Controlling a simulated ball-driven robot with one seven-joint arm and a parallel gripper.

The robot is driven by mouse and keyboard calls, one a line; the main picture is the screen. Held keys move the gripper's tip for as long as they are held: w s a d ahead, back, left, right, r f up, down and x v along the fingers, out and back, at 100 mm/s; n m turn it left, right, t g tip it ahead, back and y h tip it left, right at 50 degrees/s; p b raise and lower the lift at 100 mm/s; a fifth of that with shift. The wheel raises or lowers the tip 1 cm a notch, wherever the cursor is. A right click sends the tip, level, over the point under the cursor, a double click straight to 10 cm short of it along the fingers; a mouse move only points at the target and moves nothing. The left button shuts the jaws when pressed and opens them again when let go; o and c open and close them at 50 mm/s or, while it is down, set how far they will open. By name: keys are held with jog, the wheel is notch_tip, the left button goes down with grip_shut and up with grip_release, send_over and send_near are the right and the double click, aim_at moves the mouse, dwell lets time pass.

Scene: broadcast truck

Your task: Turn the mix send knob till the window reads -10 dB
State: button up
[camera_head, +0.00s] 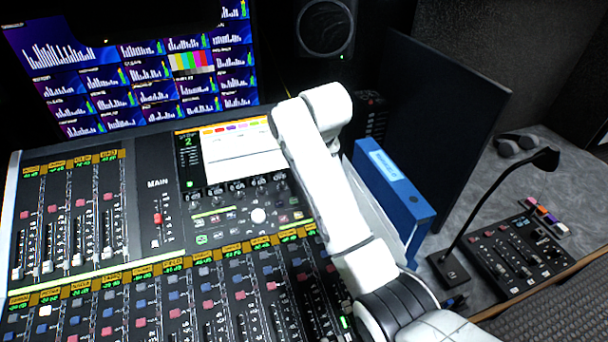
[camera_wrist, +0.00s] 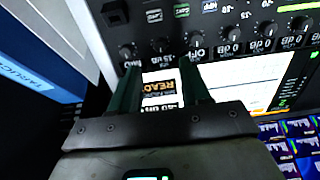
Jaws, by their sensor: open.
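A row of small dark mix send knobs (camera_head: 237,187) with windows runs below the console's screen in the head view. In the wrist view the row is upside down. One knob (camera_wrist: 160,45) there lies just beyond my gripper (camera_wrist: 161,72), roughly in line with the gap between its two green fingers. The window (camera_wrist: 165,59) by that knob seems to read -15 dB, partly hard to read. Neighbouring windows read OFF and 0 dB. My gripper is open and empty. Its fingertips look apart from the knob; contact cannot be told. In the head view my white arm hides the gripper.
The console screen (camera_head: 238,150) sits above the knobs; part of it, with the word READY, shows between my fingers. A blue binder (camera_head: 392,190) stands right of the console, close to my arm. Faders fill the front. A gooseneck microphone (camera_head: 500,195) stands farther right.

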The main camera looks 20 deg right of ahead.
jog(key=x, duration=0.8)
jog(key=shift+c, duration=0.4)
grip_shut()
